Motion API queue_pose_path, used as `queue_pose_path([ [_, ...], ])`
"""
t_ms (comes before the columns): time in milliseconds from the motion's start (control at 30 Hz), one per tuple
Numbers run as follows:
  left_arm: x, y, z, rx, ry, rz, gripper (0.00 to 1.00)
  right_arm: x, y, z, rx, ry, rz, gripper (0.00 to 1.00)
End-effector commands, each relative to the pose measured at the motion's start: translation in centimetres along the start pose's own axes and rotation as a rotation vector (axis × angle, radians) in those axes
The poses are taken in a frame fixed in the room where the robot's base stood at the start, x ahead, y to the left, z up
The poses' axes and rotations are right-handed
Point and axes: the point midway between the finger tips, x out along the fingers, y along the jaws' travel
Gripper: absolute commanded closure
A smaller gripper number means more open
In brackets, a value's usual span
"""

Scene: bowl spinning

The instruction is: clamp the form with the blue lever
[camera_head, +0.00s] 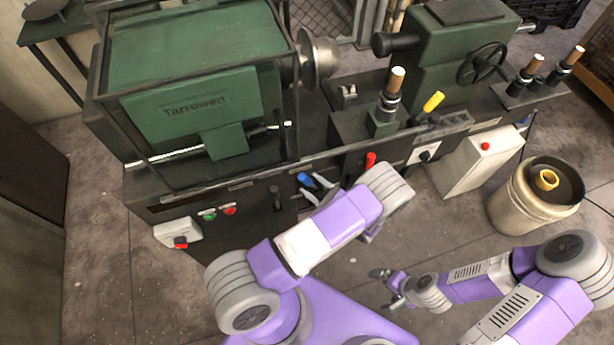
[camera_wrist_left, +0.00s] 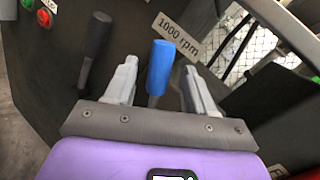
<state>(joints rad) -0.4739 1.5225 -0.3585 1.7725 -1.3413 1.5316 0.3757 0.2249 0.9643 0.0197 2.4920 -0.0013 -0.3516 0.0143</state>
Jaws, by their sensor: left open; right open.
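The blue lever (camera_head: 305,180) is on the front of the green lathe, below its bed. In the left wrist view the blue lever (camera_wrist_left: 161,66) stands between the two grey fingers of my left gripper (camera_wrist_left: 160,72), with a gap on each side. In the head view my left gripper (camera_head: 316,188) is open at the lever, partly hidden by its own arm. The round metal form (camera_head: 319,58) sits on the spindle at the right of the headstock. The green tailstock (camera_head: 440,55) is to its right. My right gripper (camera_head: 385,286) is open and empty above the floor.
A black lever (camera_head: 276,197) is left of the blue one. A red lever (camera_head: 370,160) and a yellow-handled lever (camera_head: 433,102) are to the right. A "1000 rpm" label (camera_wrist_left: 180,35) is behind the blue lever. A barrel (camera_head: 535,195) stands right. The front floor is clear.

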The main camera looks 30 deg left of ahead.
Motion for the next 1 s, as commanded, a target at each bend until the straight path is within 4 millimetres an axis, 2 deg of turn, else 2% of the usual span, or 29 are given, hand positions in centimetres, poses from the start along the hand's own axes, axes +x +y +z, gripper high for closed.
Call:
queue_pose_path([
  [33, 1.0, 0.1, 0.0, 0.001, -0.002, 0.003, 0.46, 0.1, 0.1, 0.0, 0.000, 0.001, 0.000, 0.00],
  [200, 3.0, 0.1, 0.0, -0.001, 0.000, 0.002, 0.46, 0.3, 0.1, -0.1, 0.000, 0.002, 0.000, 0.00],
  [567, 3.7, 0.0, 0.0, 0.000, 0.000, 0.000, 0.46, 0.3, 0.1, -0.1, 0.000, 0.002, 0.000, 0.00],
  [667, 3.6, 0.0, 0.0, 0.000, 0.000, 0.000, 0.58, 0.3, 0.1, -0.1, 0.000, 0.002, 0.000, 0.00],
  [933, 3.6, 0.0, 0.0, 0.000, 0.001, 0.000, 0.99, 0.3, 0.1, -0.1, 0.000, 0.002, 0.000, 0.00],
  [1000, 3.6, 0.0, 0.0, 0.000, 0.001, 0.000, 1.00, 0.3, 0.1, -0.1, 0.000, 0.002, 0.000, 0.00],
])
